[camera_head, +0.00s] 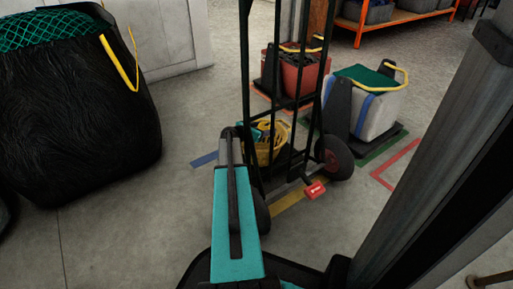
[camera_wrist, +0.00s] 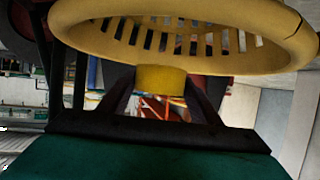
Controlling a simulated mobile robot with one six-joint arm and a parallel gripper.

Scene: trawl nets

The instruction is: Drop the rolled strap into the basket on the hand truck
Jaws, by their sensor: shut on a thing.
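A yellow slotted basket (camera_head: 276,141) sits low on the black hand truck (camera_head: 247,60), partly hidden behind its frame bars and my arm. In the wrist view, the basket's round rim and slotted wall (camera_wrist: 285,50) fill the top, close beyond my fingers. My gripper (camera_wrist: 160,95) has its dark fingers shut on a plain yellow rounded piece, which looks like the rolled strap (camera_wrist: 160,79). The piece appears against the basket's rim; I cannot tell whether they touch. In the head view, my teal arm reaches to the hand truck and hides the fingertips.
A red crate (camera_head: 290,75) and a pale crate with blue bands (camera_head: 375,110) stand behind the truck. A big black bag (camera_head: 75,115) stands at left. A red labelled piece (camera_head: 315,189) is near the truck's wheel (camera_head: 336,158). Floor between bag and truck is clear.

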